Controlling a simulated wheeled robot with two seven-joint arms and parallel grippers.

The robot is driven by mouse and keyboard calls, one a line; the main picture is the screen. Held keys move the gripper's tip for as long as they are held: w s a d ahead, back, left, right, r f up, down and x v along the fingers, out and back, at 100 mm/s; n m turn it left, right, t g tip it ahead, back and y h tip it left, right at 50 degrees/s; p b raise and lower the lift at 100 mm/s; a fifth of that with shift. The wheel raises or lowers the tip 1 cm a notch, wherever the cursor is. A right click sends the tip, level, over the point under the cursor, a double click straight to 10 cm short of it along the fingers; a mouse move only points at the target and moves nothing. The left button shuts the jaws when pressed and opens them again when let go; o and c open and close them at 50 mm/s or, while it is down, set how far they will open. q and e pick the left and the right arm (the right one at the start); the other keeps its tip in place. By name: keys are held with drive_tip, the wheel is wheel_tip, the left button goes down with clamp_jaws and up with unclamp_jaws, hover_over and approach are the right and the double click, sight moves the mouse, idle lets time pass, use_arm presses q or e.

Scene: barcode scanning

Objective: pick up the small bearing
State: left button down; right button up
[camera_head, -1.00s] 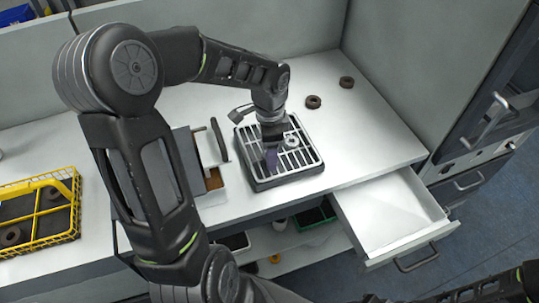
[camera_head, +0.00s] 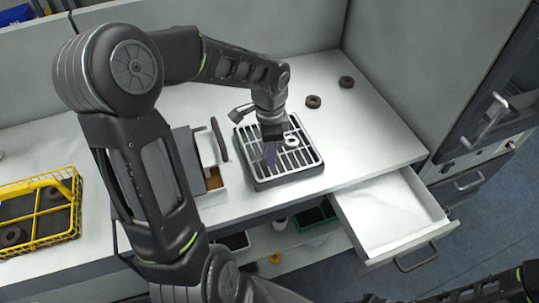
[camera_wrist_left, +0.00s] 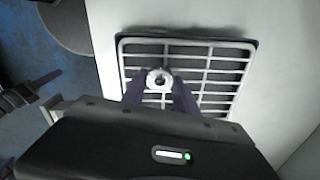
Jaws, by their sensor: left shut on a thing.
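The small bearing, a pale metal ring (camera_wrist_left: 159,80), sits between the fingertips of my left gripper (camera_wrist_left: 160,88) in the left wrist view. The gripper is shut on it. In the head view the bearing (camera_head: 291,140) shows beside my left gripper (camera_head: 271,152), over the grey slatted tray (camera_head: 262,183). I cannot tell how far it is above the slats. The tray also shows behind it in the wrist view (camera_wrist_left: 225,44). A dark part with a purple finger, seemingly my right gripper (camera_wrist_left: 42,80), shows at the left of the wrist view; its opening is unclear.
Two dark rings (camera_head: 313,102) (camera_head: 347,82) lie on the white worktop behind the tray. A yellow crate (camera_head: 40,183) with dark rings stands at the left. A device with a handle (camera_head: 208,155) is left of the tray. An open drawer (camera_head: 392,215) juts out at the front right.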

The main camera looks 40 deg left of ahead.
use_arm(q)
drive_tip(key=shift+r, duration=0.15)
wheel_tip(320, 180, up, 10)
drive_tip(key=b, duration=0.1)
idle(0.5)
drive_tip(key=shift+f+b, duration=0.25)
drive_tip(key=shift+b, duration=0.1)
